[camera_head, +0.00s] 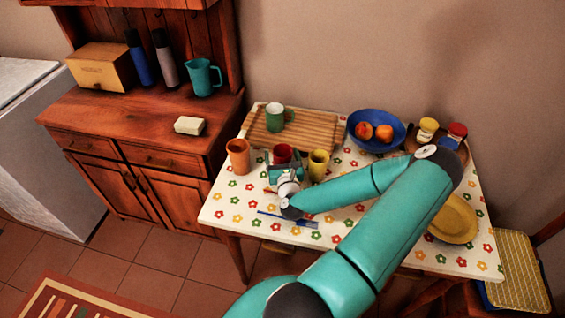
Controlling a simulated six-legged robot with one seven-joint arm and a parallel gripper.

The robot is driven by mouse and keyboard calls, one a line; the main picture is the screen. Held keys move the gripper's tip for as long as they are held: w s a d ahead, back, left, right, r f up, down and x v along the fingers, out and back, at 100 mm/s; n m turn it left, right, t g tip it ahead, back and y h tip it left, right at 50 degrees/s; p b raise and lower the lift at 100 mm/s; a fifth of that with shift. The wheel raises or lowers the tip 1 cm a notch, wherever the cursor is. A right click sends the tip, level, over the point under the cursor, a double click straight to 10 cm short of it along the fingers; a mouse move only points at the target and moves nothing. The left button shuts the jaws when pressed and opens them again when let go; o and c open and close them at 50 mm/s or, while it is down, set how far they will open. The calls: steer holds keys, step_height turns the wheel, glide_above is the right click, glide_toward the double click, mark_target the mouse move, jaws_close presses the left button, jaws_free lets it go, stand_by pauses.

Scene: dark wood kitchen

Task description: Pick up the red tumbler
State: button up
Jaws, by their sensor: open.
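The red tumbler (283,152) stands upright on the flowered table, between an orange tumbler (238,157) on its left and a yellow mug (318,165) on its right. Its lower part is hidden behind my gripper. My gripper (283,170) is just in front of the tumbler, low over the table. The gripper is open. It is small in this view, and I cannot tell whether the fingers touch the tumbler or reach around it.
A wooden board (310,125) with a green mug (275,116) lies behind the tumblers. A blue bowl of fruit (376,124) and a tray with jars stand further right. A yellow plate (455,219) is at the right. A blue pen-like item (285,218) lies near the front edge.

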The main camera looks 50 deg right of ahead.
steer(key=shift+w+d, duration=0.2)
steer(key=c, duration=1)
steer(key=shift+c, duration=0.4)
steer(key=shift+r, duration=0.15)
